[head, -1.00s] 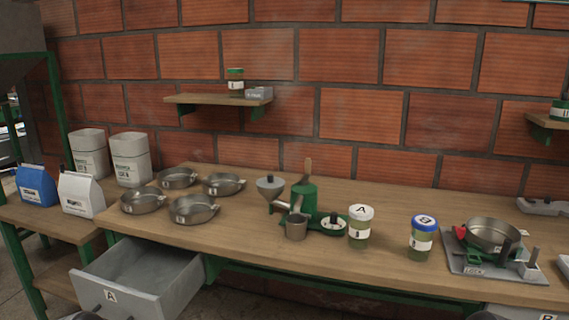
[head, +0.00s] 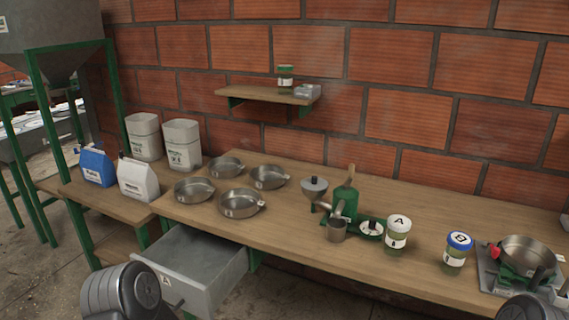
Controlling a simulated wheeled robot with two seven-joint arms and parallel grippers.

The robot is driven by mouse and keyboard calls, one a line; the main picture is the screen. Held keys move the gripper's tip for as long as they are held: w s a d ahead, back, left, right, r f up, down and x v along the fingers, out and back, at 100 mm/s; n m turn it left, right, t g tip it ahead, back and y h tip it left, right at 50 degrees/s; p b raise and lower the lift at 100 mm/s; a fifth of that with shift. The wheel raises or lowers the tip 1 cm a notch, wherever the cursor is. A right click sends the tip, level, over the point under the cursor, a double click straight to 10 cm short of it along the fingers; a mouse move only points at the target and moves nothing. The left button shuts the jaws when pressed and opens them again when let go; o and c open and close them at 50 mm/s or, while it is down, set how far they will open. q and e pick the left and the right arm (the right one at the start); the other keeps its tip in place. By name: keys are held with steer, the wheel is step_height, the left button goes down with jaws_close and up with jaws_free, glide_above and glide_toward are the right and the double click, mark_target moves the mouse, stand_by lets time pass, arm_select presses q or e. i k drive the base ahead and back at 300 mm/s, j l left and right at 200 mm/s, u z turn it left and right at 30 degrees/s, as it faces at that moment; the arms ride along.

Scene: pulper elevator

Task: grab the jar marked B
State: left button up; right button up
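The jar marked B (head: 457,252) stands upright on the wooden table at the right, with a blue lid and a white label band. The jar marked A (head: 397,235), with a white lid, stands to its left, apart from it. Rounded dark parts of my arms show at the bottom left and bottom right edges. Neither gripper's fingers are in view, and nothing touches jar B.
A scale with a metal pan (head: 526,258) stands just right of jar B. A green grinder (head: 345,203) is left of jar A. Several pans (head: 240,203) sit further left. An open grey drawer (head: 205,285) juts out at the front left.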

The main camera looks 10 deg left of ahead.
mark_target(453, 262)
steer(key=u, duration=1.15)
steer(key=z, duration=2.05)
steer(key=i+j, duration=0.55)
steer(key=i+z, duration=0.1)
steer(key=z, duration=1.4)
